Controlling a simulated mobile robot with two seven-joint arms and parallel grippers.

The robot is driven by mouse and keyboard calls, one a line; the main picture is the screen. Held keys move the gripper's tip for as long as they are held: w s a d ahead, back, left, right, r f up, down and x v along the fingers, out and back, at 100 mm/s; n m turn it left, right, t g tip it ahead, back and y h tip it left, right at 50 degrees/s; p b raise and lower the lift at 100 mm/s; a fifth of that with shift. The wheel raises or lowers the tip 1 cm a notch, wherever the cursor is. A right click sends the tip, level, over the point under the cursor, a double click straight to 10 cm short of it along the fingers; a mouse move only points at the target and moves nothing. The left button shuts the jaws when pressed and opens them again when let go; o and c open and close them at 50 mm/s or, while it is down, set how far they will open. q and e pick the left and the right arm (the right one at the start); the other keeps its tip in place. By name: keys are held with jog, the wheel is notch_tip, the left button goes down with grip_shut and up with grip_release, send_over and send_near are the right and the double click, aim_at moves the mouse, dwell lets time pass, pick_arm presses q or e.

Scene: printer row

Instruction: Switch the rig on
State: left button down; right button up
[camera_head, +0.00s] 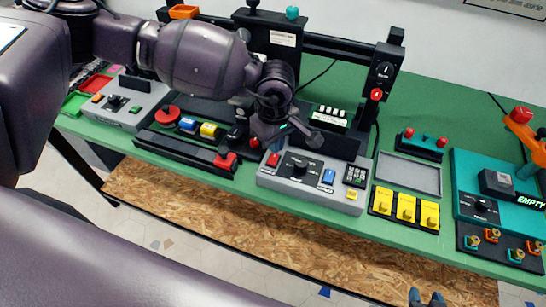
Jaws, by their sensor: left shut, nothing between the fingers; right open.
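A black gantry rig (345,47) stands at the middle of the green bench. Its right post carries a small black panel with a round red button (376,94). In front is a grey control box (262,179) with a red switch (273,159), a black knob (299,166), a blue button (328,177), a keypad (355,174) and a yellow button (351,194). My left gripper (270,141) is shut and empty, just above the red switch in the picture; I cannot tell whether it touches. My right gripper (427,298) is open at the bottom edge, away from the bench.
Left of the box are a red mushroom button (167,115) and another grey box (128,103). Right of it are a grey tray (408,176), yellow switches (404,208) and a teal machine (502,185) reading "EMPTY". My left arm covers part of the rig.

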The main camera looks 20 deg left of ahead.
aim_at(273, 159)
pick_arm(q)
jog(key=shift+f, duration=0.35)
dwell(0.6)
jog(key=shift+f+b, duration=0.15)
jog(key=shift+b, duration=0.15)
jog(key=shift+f, duration=0.2)
jog(key=shift+f+b, duration=0.35)
jog(key=shift+f, duration=0.1)
